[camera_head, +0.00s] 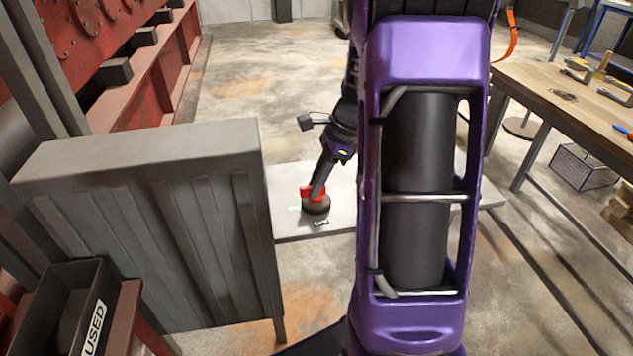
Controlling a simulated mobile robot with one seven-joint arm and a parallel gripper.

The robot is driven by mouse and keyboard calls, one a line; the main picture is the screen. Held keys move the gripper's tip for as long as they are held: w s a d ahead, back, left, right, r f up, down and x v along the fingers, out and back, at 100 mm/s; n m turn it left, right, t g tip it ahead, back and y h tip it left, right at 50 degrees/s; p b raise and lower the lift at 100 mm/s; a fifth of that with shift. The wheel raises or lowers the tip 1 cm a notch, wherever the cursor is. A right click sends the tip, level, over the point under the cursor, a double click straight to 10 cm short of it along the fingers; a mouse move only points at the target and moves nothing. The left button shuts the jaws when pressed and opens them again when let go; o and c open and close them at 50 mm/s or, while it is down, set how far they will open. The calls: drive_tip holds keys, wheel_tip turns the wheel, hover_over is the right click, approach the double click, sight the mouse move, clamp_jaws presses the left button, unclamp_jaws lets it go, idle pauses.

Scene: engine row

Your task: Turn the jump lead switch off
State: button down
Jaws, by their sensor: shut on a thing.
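The jump lead switch is a red handle (308,192) on a dark round base (317,206), mounted on a pale grey panel (290,226). My gripper (315,190) reaches down to it from above and is shut on the red handle. The fingers and part of the handle are too small to make out in detail. A small green mark shows on the panel to the left of the switch, and a small dark label lies below it. Part of the panel is hidden behind my purple arm.
A grey ribbed metal cabinet (150,160) stands close on the left. A dark bin marked USED (62,278) is at the lower left. Red machinery (150,85) lines the back left. A wooden workbench (540,92) with tools stands right. Open concrete floor lies behind the panel.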

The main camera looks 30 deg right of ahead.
drive_tip(key=shift+r+n+p, duration=0.1)
drive_tip(key=shift+n+p, duration=0.2)
drive_tip(key=shift+p, duration=0.1)
drive_tip(key=n+g+p, duration=0.1)
drive_tip(key=n+p, duration=0.2)
drive_tip(key=shift+r+n+g, duration=0.1)
drive_tip(key=shift+n+g, duration=0.2)
drive_tip(key=n+g+p, duration=0.1)
drive_tip(key=n+p, duration=0.1)
drive_tip(key=n, duration=0.2)
drive_tip(key=shift+w+n+g+p, duration=0.1)
drive_tip(key=shift+n+g+p, duration=0.2)
drive_tip(key=shift+g, duration=0.1)
drive_tip(key=n+g+h+p, duration=0.1)
drive_tip(key=n+p, duration=0.1)
drive_tip(key=n, duration=0.2)
drive_tip(key=shift+n, duration=0.3)
drive_tip(key=shift+n+g+h+p, duration=0.55)
drive_tip(key=shift+n+h, duration=0.45)
drive_tip(key=shift+n, duration=1.2)
drive_tip(key=c, duration=0.9)
unclamp_jaws()
drive_tip(key=shift+f, duration=0.2)
